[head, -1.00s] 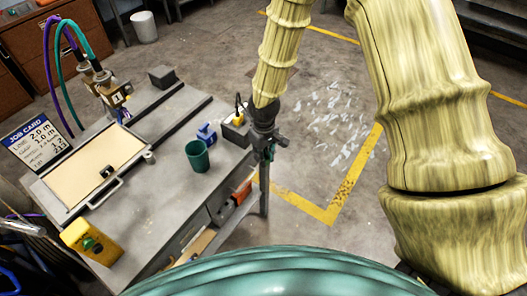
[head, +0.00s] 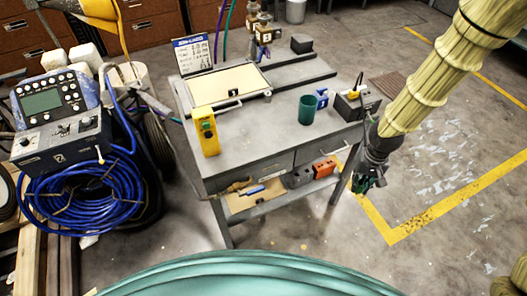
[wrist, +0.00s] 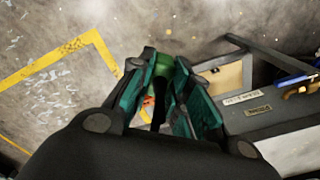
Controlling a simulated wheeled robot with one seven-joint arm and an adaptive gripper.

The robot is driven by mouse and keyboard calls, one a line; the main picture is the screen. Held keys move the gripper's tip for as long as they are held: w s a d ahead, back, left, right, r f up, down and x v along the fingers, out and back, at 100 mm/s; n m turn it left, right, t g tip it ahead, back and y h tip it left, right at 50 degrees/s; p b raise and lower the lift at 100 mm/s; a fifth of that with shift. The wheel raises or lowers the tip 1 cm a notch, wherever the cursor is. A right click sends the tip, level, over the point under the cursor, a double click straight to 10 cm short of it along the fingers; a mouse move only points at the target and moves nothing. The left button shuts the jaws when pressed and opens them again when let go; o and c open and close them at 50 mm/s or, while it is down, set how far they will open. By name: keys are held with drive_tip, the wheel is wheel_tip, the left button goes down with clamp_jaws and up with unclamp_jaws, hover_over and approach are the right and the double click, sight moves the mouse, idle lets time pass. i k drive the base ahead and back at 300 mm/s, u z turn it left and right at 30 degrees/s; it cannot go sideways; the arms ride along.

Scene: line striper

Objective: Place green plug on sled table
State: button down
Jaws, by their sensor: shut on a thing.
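My gripper (head: 368,181) hangs just off the right front corner of the grey workbench (head: 240,158), below the level of its top. In the wrist view its teal fingers (wrist: 162,82) are closed around a small green piece, the green plug (wrist: 162,64), with a dark stem-like part below it. The fingers hide much of it, and in the head view it cannot be made out. A pale, framed flat bed (head: 222,88), likely the sled table, lies on the bench's left half. A small black block rests on its front part.
The shelf below holds an orange box (head: 324,168). A hose machine (head: 75,150) stands left. Floor at right is clear.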

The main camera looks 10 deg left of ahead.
sight(265, 133)
drive_tip(key=k, duration=0.35)
drive_tip(key=z, duration=1.8)
drive_tip(key=i, duration=0.65)
drive_tip(key=u, duration=3.05)
drive_tip(key=i, duration=0.5)
drive_tip(key=z, duration=0.05)
